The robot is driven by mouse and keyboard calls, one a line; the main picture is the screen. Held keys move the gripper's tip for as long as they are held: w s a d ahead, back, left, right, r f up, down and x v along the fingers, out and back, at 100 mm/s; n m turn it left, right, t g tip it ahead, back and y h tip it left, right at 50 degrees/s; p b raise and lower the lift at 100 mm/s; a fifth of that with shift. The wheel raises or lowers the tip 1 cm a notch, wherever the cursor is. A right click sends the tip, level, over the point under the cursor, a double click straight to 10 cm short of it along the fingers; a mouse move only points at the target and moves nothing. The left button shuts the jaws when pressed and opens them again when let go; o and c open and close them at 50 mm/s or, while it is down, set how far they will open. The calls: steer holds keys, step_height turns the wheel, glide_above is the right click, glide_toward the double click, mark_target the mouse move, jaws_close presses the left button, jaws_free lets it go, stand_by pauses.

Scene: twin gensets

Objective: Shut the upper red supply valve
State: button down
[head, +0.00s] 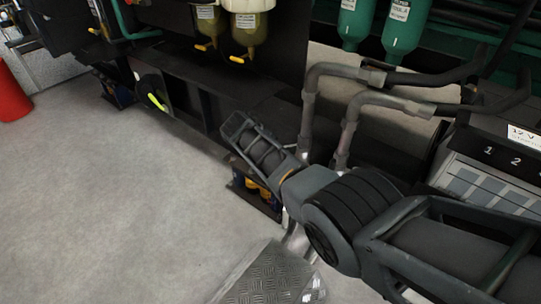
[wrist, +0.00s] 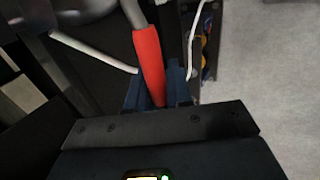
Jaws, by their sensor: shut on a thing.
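A red-sleeved valve handle (wrist: 148,65) on a grey lever shows in the wrist view, running down from the top centre to my gripper (wrist: 156,96). My gripper's blue fingers stand on either side of the sleeve's lower end and are shut on it. The sleeve's end is hidden between the fingers and the gripper body. In the head view my arm reaches in from the lower right toward the dark frame. My fingers and the red handle are hidden there. I cannot tell from these views how far the valve is turned.
Grey bent pipes (head: 311,100) stand close to my arm. Several yellow-handled valves, such as one low at the left (head: 155,101), line the dark frame. Green cylinders (head: 405,30) hang at the top right. A red container (head: 12,94) stands far left. Grey floor (head: 110,210) is open.

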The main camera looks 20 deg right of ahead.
steer(key=c, duration=1.4)
jaws_free()
steer(key=shift+f, duration=0.1)
steer(key=p+v, duration=0.4)
steer(key=v, duration=0.3)
steer(key=shift+s+a+r+p, duration=0.1)
steer(key=shift+a+r+p, duration=0.1)
steer(key=shift+r+p, duration=0.15)
steer(key=shift+a, duration=0.1)
